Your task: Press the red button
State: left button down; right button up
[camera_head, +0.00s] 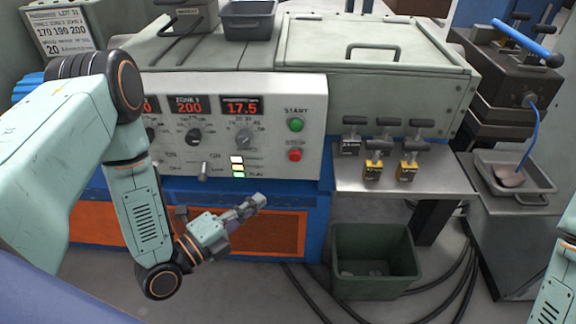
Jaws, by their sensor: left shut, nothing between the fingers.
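The red button (294,155) is on the right part of the machine's white control panel (310,115), below the green START button (295,125). Nothing covers the red button. My left gripper (258,201) is shut and empty, below the panel and down to the left of the red button, apart from it. Its fingers point to the right and slightly up. Part of my right arm (556,285) shows at the lower right edge; its gripper is out of view.
A metal shelf (430,184) with several small black-handled and yellow tools stands right of the panel. A green bin (375,290) sits on the floor below, near black cables. A metal tray (540,199) is at the right. The space before the red button is clear.

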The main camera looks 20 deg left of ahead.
pick_arm(q)
jog(key=shift+s, duration=0.1)
jog(key=b, duration=0.3)
send_near(300, 158)
jog(key=w+d, duration=0.2)
jog(key=d, duration=0.2)
jog(key=w, duration=0.1)
jog(key=w+a+b, duration=0.1)
jog(key=w, duration=0.1)
jog(key=shift+w+a, duration=0.1)
jog(key=shift+a, duration=0.05)
